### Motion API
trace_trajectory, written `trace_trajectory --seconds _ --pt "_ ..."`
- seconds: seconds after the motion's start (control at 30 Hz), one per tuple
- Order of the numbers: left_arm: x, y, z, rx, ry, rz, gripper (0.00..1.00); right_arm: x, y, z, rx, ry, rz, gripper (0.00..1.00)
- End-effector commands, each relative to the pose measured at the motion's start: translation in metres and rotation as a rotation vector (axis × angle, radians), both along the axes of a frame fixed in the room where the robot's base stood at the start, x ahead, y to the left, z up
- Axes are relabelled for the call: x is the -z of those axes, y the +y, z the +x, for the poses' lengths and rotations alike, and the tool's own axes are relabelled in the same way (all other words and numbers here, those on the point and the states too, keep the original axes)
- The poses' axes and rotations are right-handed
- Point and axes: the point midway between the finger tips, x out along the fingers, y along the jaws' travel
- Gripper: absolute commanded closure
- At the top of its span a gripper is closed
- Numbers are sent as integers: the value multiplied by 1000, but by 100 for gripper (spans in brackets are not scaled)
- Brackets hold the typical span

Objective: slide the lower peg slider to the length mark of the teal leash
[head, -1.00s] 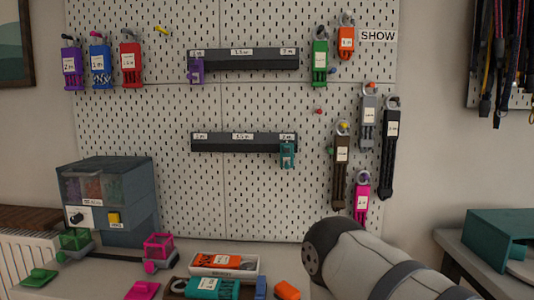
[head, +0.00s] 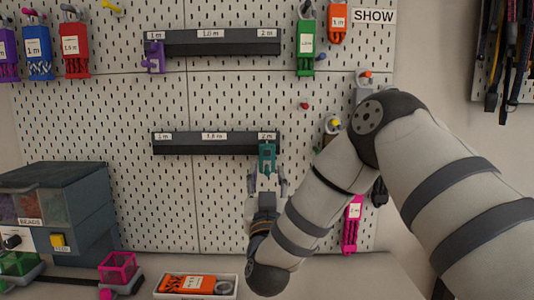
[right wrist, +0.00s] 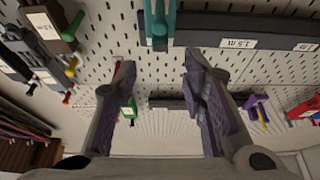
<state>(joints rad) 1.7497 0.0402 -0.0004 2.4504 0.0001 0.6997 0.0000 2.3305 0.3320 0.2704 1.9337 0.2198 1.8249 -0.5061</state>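The lower rail (head: 208,151) is a dark bar on the pegboard with white length labels, 1 m at the left and 2 m at the right. Its teal slider (head: 267,155) sits at the right end, under the 2 m label. It also shows in the right wrist view (right wrist: 159,25). My right gripper (head: 267,183) is just below the slider, pointing up. In the right wrist view its fingers (right wrist: 158,82) are wide apart with nothing between them, and the slider is beyond the tips. My left gripper and the teal leash are not in view.
An upper rail (head: 220,47) with a purple slider (head: 153,58) is above. Braided leashes, including a green one (head: 305,45) and a magenta one (head: 351,225), hang on the board. A bead machine (head: 65,200) and a white tray (head: 228,290) stand below. Board left of my gripper is clear.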

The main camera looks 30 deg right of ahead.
Motion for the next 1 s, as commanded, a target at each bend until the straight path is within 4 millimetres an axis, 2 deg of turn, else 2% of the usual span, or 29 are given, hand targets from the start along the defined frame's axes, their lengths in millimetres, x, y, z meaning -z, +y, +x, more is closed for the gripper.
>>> trace_trajectory --seconds 0.2,0.3,0.43,0.7,0.87,1.0 --pt "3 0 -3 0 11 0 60 -19 -28 43 4 1 0 62" --pt "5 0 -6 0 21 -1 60 -24 -36 58 1 4 0 62" --pt "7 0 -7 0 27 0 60 -30 -41 67 -1 5 0 62" --pt "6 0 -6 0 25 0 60 -33 -42 68 -1 2 -1 62" --pt "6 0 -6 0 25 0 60 -33 -42 68 -1 3 0 98" --pt "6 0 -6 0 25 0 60 -33 -42 68 -1 3 0 100"
